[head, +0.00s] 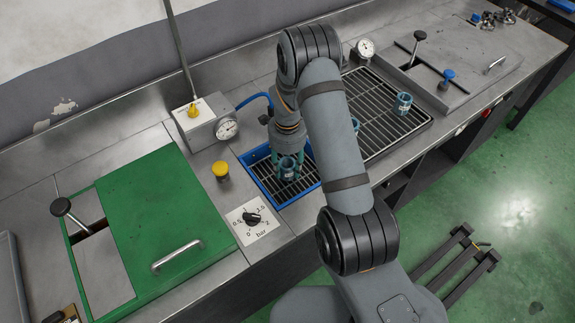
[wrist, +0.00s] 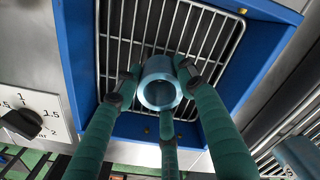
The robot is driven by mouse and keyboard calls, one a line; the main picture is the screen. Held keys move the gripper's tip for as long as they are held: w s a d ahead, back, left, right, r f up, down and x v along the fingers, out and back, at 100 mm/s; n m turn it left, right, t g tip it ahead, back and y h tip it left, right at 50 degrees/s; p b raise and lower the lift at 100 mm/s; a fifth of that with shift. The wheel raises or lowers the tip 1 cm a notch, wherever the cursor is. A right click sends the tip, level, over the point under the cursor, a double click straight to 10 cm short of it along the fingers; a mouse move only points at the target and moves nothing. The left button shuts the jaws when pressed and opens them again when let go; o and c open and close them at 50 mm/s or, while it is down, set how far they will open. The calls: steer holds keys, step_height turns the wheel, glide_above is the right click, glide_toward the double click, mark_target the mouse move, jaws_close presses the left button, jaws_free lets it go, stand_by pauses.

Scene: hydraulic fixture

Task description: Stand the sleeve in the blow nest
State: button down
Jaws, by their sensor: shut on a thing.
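The sleeve (wrist: 146,88) is a short teal, hollow cylinder, seen almost straight down its bore in the wrist view. It also shows in the head view (head: 287,168). My gripper (head: 288,172) has green fingers closed around it, and they also show in the wrist view (wrist: 158,100). The sleeve looks about upright, over the blue-framed tray with a barred grate (head: 251,176), which seems to be the blow nest. The tray's blue wall also shows in the wrist view (wrist: 75,50). I cannot tell whether the sleeve touches the bars.
A pressure dial (head: 252,218) and a yellow button (head: 220,170) sit beside the tray. A gauge box (head: 208,128) stands behind it. A larger grate (head: 385,135) to the right carries another teal sleeve (head: 403,103). A green lid (head: 150,225) lies left.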

mark_target(287, 163)
steer(key=shift+f, duration=0.15)
steer(key=c, duration=1.1)
jaws_free()
steer(key=shift+r, duration=0.65)
step_height(287, 163, up, 11)
steer(key=shift+r+b, duration=0.1)
steer(key=shift+b, duration=1.1)
